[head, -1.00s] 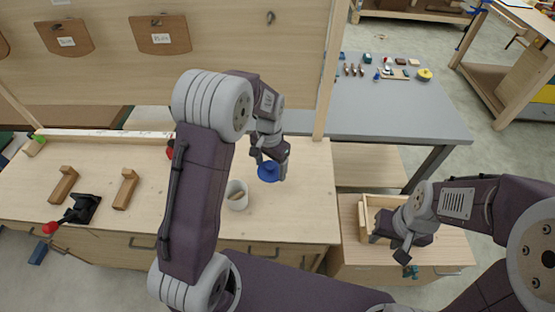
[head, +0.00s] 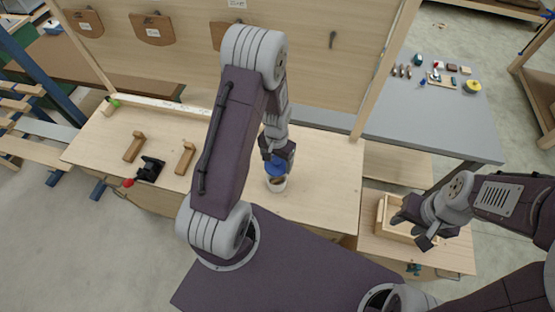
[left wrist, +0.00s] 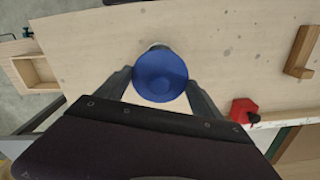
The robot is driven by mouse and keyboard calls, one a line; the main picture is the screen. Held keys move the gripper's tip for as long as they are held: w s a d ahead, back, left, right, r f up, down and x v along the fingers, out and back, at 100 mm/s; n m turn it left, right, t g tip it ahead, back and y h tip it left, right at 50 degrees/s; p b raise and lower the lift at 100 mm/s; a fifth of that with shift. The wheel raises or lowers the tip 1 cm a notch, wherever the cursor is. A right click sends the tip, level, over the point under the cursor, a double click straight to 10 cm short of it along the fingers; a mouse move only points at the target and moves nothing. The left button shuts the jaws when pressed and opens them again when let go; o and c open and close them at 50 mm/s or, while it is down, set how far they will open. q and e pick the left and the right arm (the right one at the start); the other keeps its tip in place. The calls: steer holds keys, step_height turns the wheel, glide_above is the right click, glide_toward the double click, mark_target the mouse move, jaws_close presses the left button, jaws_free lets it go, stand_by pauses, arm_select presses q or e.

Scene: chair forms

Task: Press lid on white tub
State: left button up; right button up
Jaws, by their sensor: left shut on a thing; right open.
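A white tub (head: 277,184) stands on the wooden workbench. A blue lid (head: 274,165) is over its mouth in the head view, and part of the tub's opening shows below it. I cannot tell whether lid and tub touch. My left gripper (head: 276,160) is shut on the lid. In the left wrist view the round blue lid (left wrist: 160,75) sits between the two fingers and hides most of the tub, with a pale edge showing behind it. My right gripper (head: 412,232) is open and empty, by a wooden box at the right.
The open wooden box (head: 385,217) stands on a low cabinet. Wooden blocks (head: 185,158) and a black tool with a red knob (head: 150,170) lie on the bench's left. A red object (left wrist: 243,110) is near the bench edge. The bench right of the tub is clear.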

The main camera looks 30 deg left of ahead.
arm_select(q)
step_height(320, 180, down, 6)
steer(key=b, duration=0.4)
steer(key=shift+d+f+b, duration=0.1)
steer(key=shift+f+b, duration=0.05)
steer(key=shift+b, duration=0.25)
steer(key=shift+f, duration=0.2)
steer(key=shift+f+b, duration=0.35)
steer(key=shift+f, duration=0.1)
stand_by(1.5)
steer(key=o, duration=1.4)
steer(key=shift+c, duration=0.2)
